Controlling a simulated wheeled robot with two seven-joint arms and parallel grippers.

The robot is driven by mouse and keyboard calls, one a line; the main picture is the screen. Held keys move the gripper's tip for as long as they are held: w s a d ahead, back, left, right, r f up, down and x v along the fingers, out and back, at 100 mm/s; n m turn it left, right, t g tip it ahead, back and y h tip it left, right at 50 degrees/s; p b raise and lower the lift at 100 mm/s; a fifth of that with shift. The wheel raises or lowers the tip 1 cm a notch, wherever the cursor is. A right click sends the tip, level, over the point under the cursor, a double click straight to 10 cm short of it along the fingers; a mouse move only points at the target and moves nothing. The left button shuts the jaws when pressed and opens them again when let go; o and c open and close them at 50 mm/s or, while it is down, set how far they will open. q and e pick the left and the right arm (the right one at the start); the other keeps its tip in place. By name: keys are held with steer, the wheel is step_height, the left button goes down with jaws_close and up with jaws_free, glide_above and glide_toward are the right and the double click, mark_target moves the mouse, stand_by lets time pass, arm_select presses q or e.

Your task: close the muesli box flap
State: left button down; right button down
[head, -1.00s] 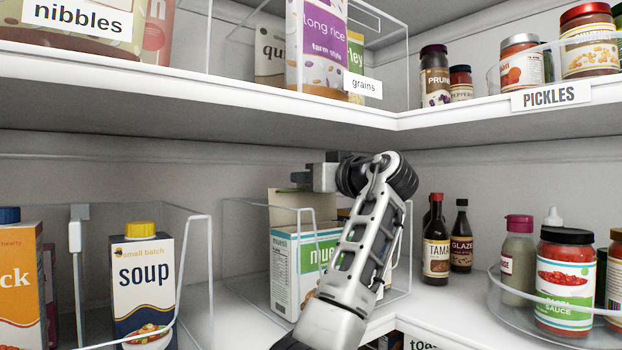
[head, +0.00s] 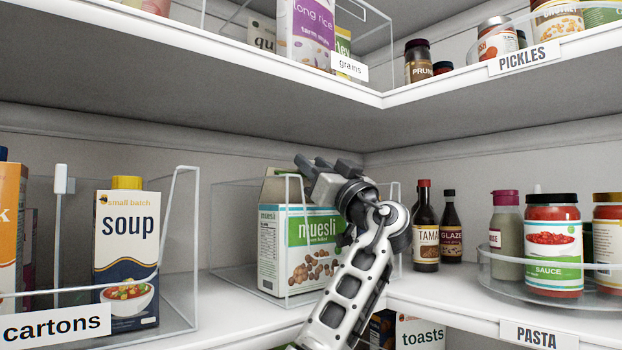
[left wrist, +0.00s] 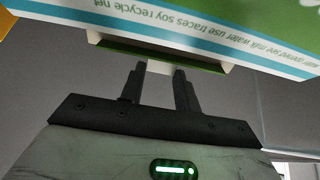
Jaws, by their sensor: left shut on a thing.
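The muesli box (head: 311,252), white and green, stands upright in a clear bin on the middle shelf. A tan raised flap (head: 274,188) shows at its top left; my gripper hides the rest of the top. My left gripper (head: 318,166) is at the box's top, its arm passing in front of the box's right side. In the left wrist view, the box (left wrist: 210,22) appears upside down, with a green top edge. The left fingers (left wrist: 160,72) are shut on a pale, thin piece at that edge, seemingly a flap. My right gripper is out of view.
The clear bin's wall (head: 232,225) surrounds the box. A soup carton (head: 127,250) stands in another bin at left. Dark sauce bottles (head: 426,225) and a turntable of jars (head: 530,280) stand at right. The upper shelf (head: 200,85) hangs above.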

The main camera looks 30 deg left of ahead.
arm_select(q)
steer(key=shift+d+f+y, duration=0.15)
steer(key=shift+f+y, duration=0.05)
steer(key=shift+y, duration=0.1)
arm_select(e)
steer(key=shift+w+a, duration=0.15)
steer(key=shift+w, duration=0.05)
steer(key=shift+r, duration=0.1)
arm_select(q)
steer(key=c, duration=1)
jaws_free()
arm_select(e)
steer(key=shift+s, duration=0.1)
